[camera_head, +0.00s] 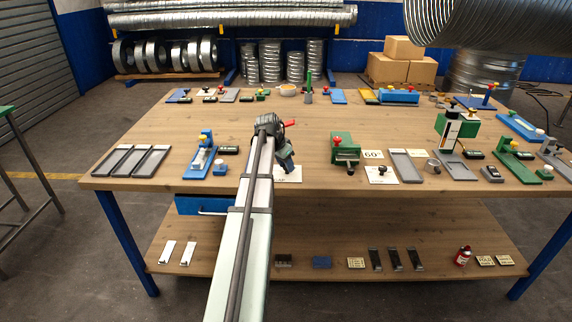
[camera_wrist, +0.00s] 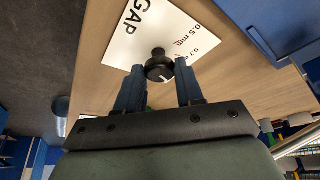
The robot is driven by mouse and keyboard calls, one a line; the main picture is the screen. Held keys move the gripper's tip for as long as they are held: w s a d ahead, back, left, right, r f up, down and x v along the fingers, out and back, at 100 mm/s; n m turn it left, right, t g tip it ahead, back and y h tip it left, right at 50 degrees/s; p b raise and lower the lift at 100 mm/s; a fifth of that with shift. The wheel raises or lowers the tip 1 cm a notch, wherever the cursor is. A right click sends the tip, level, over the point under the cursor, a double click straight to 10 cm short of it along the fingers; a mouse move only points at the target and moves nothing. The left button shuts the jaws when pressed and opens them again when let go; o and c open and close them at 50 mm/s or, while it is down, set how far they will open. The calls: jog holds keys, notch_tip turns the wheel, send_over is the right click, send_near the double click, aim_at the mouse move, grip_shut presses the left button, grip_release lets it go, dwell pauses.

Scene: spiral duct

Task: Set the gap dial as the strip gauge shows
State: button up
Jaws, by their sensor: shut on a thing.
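The gap dial is a black knob (camera_wrist: 159,66) on a white card (camera_wrist: 130,42) marked "GAP", with "0.5 mm" and a partly covered "0.7" label. A white mark shows on the knob, but I cannot tell which label it points to. My gripper (camera_wrist: 160,82) is over the card with a finger on each side of the knob, shut on it. In the head view my gripper (camera_head: 287,166) is at the card (camera_head: 292,177) near the table's front edge, and the arm hides part of it. I cannot tell for sure which thing is the strip gauge.
A blue clamp device (camera_head: 200,160) stands left of my arm. A green device with a red knob (camera_head: 344,150) and a second card with a black knob (camera_head: 381,175) stand to the right. Grey trays (camera_head: 130,160) lie at the left. The middle of the wooden table (camera_head: 200,118) is mostly clear.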

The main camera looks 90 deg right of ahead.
jog(key=shift+d+m+g, duration=0.1)
jog(key=shift+m+g, duration=0.2)
jog(key=shift+m, duration=0.6)
jog(key=shift+y, duration=0.3)
jog(key=o, duration=1)
jog(key=v, duration=1.4)
